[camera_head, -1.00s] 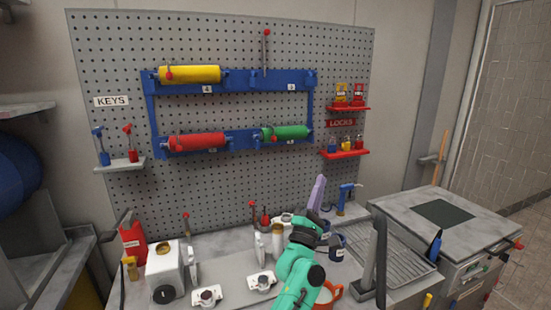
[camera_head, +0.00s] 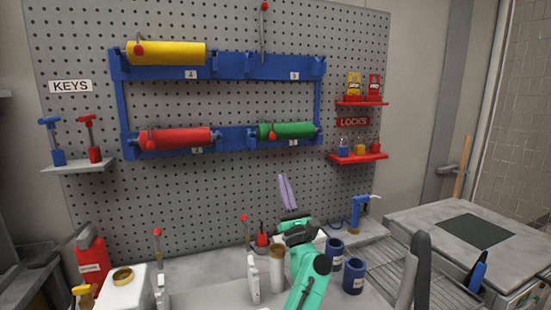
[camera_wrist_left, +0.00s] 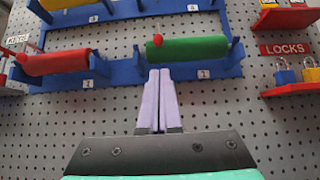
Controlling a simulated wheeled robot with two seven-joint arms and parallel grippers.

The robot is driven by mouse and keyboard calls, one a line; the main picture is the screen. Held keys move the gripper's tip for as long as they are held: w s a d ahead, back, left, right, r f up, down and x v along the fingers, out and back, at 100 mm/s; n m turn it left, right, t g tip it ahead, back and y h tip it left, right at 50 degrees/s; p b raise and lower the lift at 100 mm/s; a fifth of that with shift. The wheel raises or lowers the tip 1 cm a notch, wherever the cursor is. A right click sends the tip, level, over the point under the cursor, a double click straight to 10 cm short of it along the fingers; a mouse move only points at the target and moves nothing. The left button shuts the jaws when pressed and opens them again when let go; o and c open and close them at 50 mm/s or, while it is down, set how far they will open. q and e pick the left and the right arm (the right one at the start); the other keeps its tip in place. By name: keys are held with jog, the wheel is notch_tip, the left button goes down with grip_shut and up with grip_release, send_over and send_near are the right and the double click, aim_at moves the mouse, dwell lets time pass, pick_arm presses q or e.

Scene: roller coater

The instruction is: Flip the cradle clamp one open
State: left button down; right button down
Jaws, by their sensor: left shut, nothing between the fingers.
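The green roller (camera_head: 292,129) lies in the lower right cradle of the blue rack, above the label 1 (camera_head: 292,143). The cradle's clamp shows as a red ball knob (camera_head: 272,137) at the roller's front left; its lever is mostly hidden. In the left wrist view, this knob (camera_wrist_left: 157,40) shows just above the fingertips. My left gripper (camera_head: 284,177) has lavender fingers, shut and empty, pointing up below the green roller. In the left wrist view the fingers (camera_wrist_left: 160,72) overlap the rack's lower bar; contact cannot be told. My right gripper is out of view.
The red roller (camera_head: 180,138) and yellow roller (camera_head: 175,54) sit in other cradles. At cradle 3, a lever with a red knob (camera_head: 264,6) stands upright. The red lock shelf (camera_head: 358,157) juts out to the right. Blue cups (camera_head: 353,275) stand on the bench below.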

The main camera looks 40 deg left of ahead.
pick_arm(q)
jog(key=p+x, duration=0.5)
jog(key=x, duration=0.5)
jog(key=shift+w+d+r, duration=0.1)
jog(key=shift+r, duration=0.1)
